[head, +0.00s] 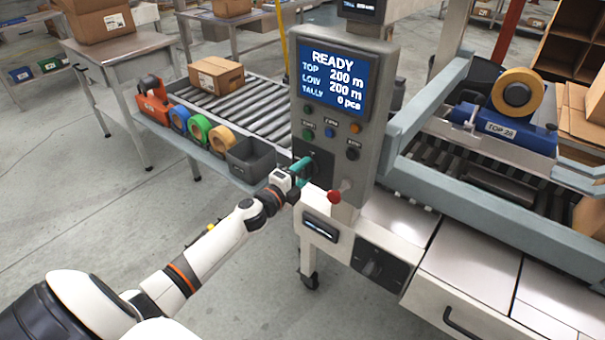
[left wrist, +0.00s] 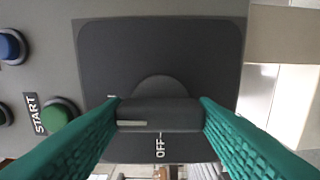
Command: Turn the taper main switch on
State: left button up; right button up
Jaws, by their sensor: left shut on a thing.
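The taper main switch is a black rotary handle (left wrist: 160,112) on a dark plate, low on the grey control box (head: 375,110). In the left wrist view the handle lies crosswise, with a pale mark at its left end. An OFF label is printed below it; another mark at the left is mostly hidden by a finger. My left gripper (head: 301,170) has teal fingers shut on the handle, one at each end. In the head view the gripper partly hides the switch plate (head: 322,158). The box's screen (head: 334,80) is lit and reads READY. My right gripper is not in view.
Several coloured buttons sit above the switch, and a red knob (head: 334,196) sticks out below right of it. A dark bin (head: 250,158) and tape rolls (head: 220,138) stand on a shelf left of the box. The taper's frame (head: 480,185) is at the right.

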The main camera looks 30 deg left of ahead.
pick_arm(q)
jog(key=shift+f, duration=0.1)
jog(key=o, duration=1)
jog(key=s, duration=0.4)
jog(key=s+b, duration=0.1)
jog(key=s, duration=0.3)
jog(key=s+a, duration=0.1)
jog(key=s, duration=0.3)
jog(key=shift+b, duration=0.3)
jog(key=s+f+n+g+y, duration=0.1)
jog(key=s+f+n+g, duration=0.25)
jog(key=f, duration=0.85)
jog(key=s+f+n+g+y, duration=0.15)
jog(key=s+f+n, duration=0.3)
jog(key=f, duration=0.65)
jog(key=s+f+n+g, duration=0.3)
jog(key=s+f+g, duration=0.15)
jog(key=f, duration=0.75)
jog(key=s+d+f+n+g, duration=0.2)
jog(key=s+d+f, duration=0.3)
jog(key=s, duration=0.4)
jog(key=s+d+f+n+g+h, duration=0.1)
jog(key=s+d+f+g, duration=0.2)
jog(key=s, duration=0.7)
jog(key=s+d+f+n+g, duration=0.2)
jog(key=s+d+f, duration=0.5)
jog(key=s+f, duration=0.2)
jog(key=shift+s+f+n+g, duration=0.15)
jog(key=shift+s+n+g, duration=0.1)
jog(key=shift+s+n, duration=0.1)
